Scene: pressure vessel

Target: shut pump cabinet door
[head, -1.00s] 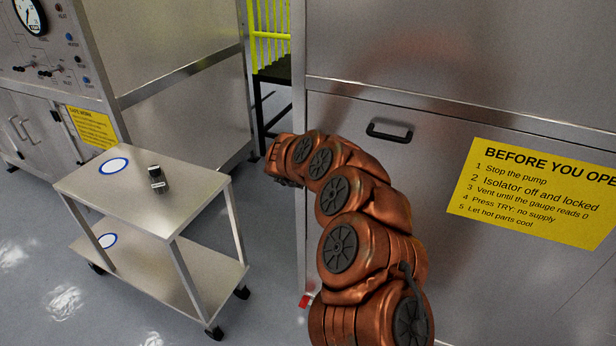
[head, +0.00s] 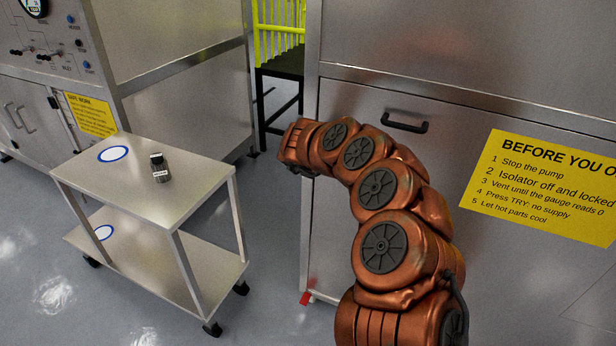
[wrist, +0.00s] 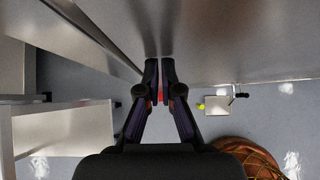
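The pump cabinet door (head: 450,180) is a grey steel panel with a black bar handle (head: 404,123) near its top and a yellow "BEFORE YOU OPEN" sign (head: 545,187). It looks roughly in line with the cabinet frame; I cannot tell whether a gap remains. My arm crosses in front and hides part of it. My gripper (head: 286,150) is left of the door's left edge, its fingers hard to make out in the head view. In the wrist view my gripper (wrist: 160,78) has its fingertips together with nothing clearly held, close to steel panels (wrist: 235,40).
A two-shelf steel trolley (head: 200,185) stands left of my gripper, with a small dark object (head: 159,168) on top. A control cabinet (head: 180,110) is behind it. A red piece (head: 305,297) is at the cabinet's lower left corner. Floor is clear between trolley and cabinet.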

